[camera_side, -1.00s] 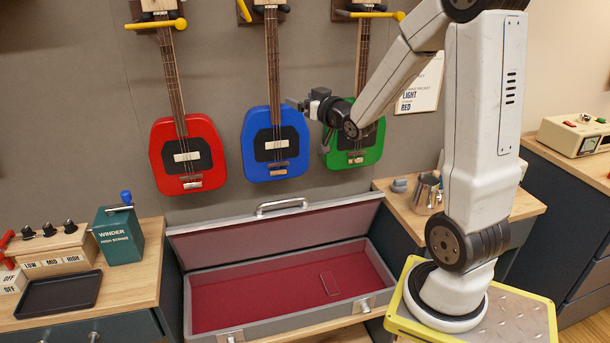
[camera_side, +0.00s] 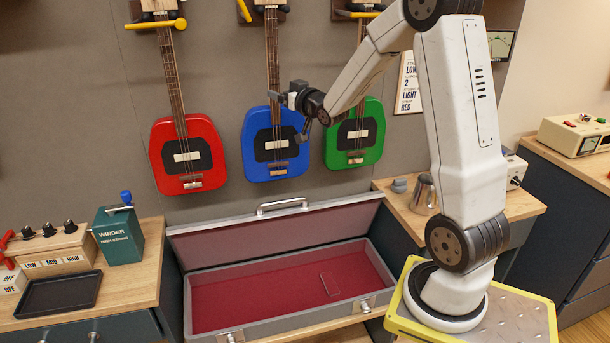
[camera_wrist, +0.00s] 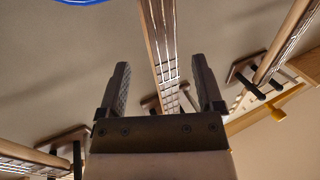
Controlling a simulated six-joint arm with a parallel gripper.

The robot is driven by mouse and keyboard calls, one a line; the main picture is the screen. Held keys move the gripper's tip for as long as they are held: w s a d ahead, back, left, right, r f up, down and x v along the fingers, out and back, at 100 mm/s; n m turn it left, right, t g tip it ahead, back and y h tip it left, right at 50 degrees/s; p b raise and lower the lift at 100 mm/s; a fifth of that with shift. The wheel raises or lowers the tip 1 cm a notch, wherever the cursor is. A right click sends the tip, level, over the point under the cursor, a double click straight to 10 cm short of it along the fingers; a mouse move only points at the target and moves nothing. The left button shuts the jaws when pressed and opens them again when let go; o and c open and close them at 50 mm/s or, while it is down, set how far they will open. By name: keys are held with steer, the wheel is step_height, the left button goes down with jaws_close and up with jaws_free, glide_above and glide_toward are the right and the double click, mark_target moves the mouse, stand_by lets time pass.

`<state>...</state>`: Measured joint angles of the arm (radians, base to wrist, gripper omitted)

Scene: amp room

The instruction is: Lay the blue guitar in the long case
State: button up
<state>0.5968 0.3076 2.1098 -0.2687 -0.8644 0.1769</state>
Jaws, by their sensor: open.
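The blue guitar (camera_side: 259,158) hangs upright on the wall between a red guitar (camera_side: 203,176) and a green guitar (camera_side: 371,143). My gripper (camera_side: 278,98) is open at the lower neck of the blue guitar, just above its body. In the wrist view, my open gripper (camera_wrist: 160,85) has a finger to each side of the guitar neck (camera_wrist: 158,42), with gaps showing between neck and fingers. I cannot tell how deep the neck sits between them. The long case (camera_side: 187,298) stands open below the guitars, its lid raised at the back. Its red-lined inside holds no guitar.
A bench on the left holds a green winder (camera_side: 120,241), a black tray (camera_side: 60,293) and a knob box (camera_side: 55,250). A metal cup (camera_side: 424,195) stands on the bench right of the case. Yellow-tipped hangers (camera_side: 155,24) stick out from the wall.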

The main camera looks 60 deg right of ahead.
mark_target(276, 75)
steer(key=shift+x, duration=1.6)
jaws_close()
stand_by(0.8)
steer(key=shift+r, duration=0.4)
steer(key=shift+r, duration=0.1)
steer(key=shift+r, duration=1.3)
steer(key=shift+s+a, duration=0.1)
